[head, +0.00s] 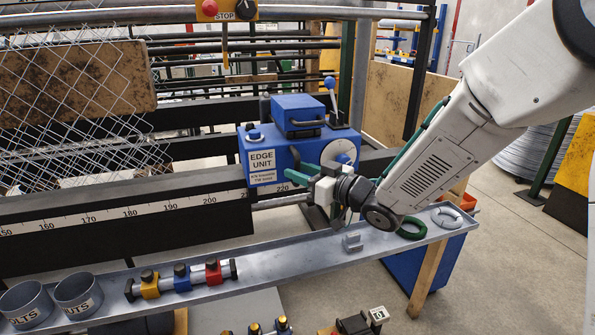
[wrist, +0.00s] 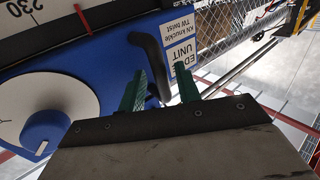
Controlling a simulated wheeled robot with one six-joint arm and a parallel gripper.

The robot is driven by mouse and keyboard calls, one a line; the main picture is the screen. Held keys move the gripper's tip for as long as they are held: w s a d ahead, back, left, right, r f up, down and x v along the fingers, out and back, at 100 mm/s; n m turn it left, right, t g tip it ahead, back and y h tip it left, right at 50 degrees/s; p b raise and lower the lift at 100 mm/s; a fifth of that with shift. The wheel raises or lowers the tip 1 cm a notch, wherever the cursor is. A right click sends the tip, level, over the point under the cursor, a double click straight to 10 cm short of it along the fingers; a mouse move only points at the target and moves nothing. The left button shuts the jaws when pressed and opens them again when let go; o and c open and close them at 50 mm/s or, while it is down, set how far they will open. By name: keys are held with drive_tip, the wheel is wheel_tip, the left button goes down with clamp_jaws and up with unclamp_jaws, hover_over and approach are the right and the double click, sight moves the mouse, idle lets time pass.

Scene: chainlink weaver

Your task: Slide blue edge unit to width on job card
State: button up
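The wrist view also shows the scale's 230 and a red mark (wrist: 82,17). No readable job card shows.
A grey tray (head: 265,268) runs along the front, with bolt and nut cups (head: 78,295), a coloured stop bar (head: 181,280), a green ring (head: 412,229) and a pale ring (head: 446,218). Chain-link mesh (head: 75,90) hangs at left. A post (head: 424,75) stands behind my arm.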

drive_tip(key=v, duration=0.6)
drive_tip(key=shift+s+d, duration=0.2)
